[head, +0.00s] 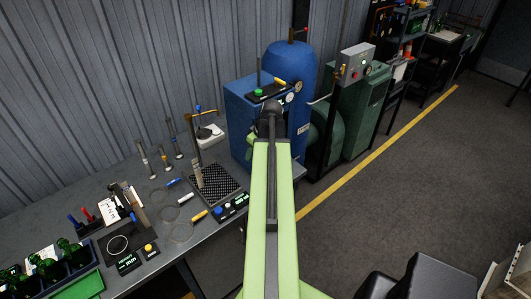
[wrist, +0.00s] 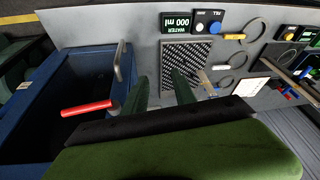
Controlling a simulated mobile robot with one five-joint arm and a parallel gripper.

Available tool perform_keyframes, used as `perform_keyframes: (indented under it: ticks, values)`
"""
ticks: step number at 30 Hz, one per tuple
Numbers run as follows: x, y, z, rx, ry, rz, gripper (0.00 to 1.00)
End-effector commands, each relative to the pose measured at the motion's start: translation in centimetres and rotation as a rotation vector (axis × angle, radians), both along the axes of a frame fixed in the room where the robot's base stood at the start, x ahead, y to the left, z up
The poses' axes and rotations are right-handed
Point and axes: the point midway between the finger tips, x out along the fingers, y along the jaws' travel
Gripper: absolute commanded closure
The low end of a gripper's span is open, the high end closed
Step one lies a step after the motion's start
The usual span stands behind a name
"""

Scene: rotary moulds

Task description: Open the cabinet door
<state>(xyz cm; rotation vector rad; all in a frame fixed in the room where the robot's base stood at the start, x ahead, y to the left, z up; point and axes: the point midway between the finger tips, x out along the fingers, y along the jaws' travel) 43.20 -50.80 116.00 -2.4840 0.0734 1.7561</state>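A blue cabinet-like unit (head: 238,125) stands at the far end of the bench in the head view, with a rounded blue tank (head: 291,62) behind it. My arm covers part of its front. In the wrist view a blue box (wrist: 38,95) with a dark inner area is at the left. A red bar handle (wrist: 90,107) and a pale grey handle (wrist: 122,62) show by it. I cannot tell which part is the door or whether it is ajar. My gripper (wrist: 160,78) is open and empty, its two dark green fingers apart, right of both handles.
The grey bench (head: 190,238) carries a perforated plate (head: 218,186), loops with coloured grips, small displays and a bottle rack (head: 48,268). A green machine (head: 362,110) stands right of the blue unit. Dark floor (head: 400,180) is open to the right.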

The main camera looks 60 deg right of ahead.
Motion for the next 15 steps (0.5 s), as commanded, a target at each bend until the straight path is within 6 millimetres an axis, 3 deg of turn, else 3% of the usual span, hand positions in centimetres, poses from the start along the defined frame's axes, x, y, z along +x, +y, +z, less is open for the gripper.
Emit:
perform_keyframes:
  ticks: [1,3,6,15]
  values:
    - [-2.4,-2.6,1.8,-0.015,-0.016,-0.018,0.67]
    - [-4.9,-4.9,2.6,-0.034,-0.035,-0.027,0.67]
    - [-6.9,-6.5,3.0,-0.050,-0.048,-0.030,0.67]
    - [-7.2,-6.9,2.0,-0.056,-0.050,-0.029,0.67]
